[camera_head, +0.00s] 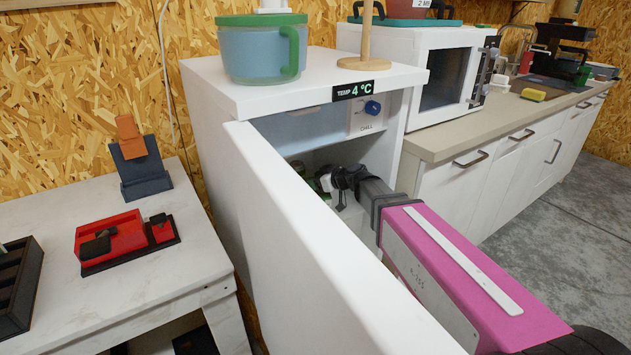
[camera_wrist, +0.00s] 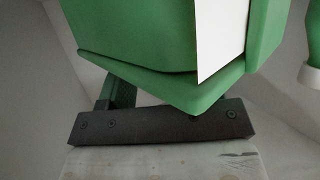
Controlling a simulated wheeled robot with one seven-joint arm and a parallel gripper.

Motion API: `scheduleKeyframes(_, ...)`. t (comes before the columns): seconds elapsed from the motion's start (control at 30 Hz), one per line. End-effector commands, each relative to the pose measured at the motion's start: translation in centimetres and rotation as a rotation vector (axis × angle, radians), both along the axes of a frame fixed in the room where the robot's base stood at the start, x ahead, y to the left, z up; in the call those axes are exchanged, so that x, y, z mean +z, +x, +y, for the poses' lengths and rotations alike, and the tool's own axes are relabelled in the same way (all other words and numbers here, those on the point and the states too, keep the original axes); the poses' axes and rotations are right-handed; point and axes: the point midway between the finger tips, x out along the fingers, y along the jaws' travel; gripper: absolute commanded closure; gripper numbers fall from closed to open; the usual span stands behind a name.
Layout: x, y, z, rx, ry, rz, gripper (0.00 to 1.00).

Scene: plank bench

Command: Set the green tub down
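The green tub (camera_wrist: 140,40) fills the top middle of the wrist view, with a white panel on its right side and a flared green edge below. My gripper (camera_wrist: 170,105) is at the tub, its dark crossbar close under that edge and its fingers on either side, partly hidden by the tub. It looks shut on the tub. In the head view my gripper (camera_head: 338,186) is inside the open white fridge (camera_head: 215,95), where only a scrap of green shows. Whether the tub touches a shelf is hidden.
The open fridge door (camera_head: 310,260) stands left of my arm. Another green and white item (camera_wrist: 311,75) is right of the tub. A blue container with green rim (camera_head: 255,52) and a wooden stand (camera_head: 368,45) are on the fridge. A microwave (camera_head: 420,70) stands right.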

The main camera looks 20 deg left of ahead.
Motion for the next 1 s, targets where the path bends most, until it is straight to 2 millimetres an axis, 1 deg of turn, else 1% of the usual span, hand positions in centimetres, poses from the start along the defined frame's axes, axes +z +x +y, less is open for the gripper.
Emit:
scheduleKeyframes(0.3, 0.3, 0.0, 0.0, 0.0, 0.0, 0.0, 0.43)
scheduleKeyframes(0.37, 0.4, -0.2, -0.6, -0.001, 0.0, 0.001, 0.43)
scheduleKeyframes(0.47, 1.0, -0.7, -1.9, -0.002, 0.001, 0.0, 0.43)
scheduleKeyframes(0.8, 3.6, -2.4, -7.9, -0.002, 0.0, 0.0, 0.43)
scheduleKeyframes(1.0, 4.5, -3.0, -10.0, -0.001, 0.0, 0.0, 0.43)
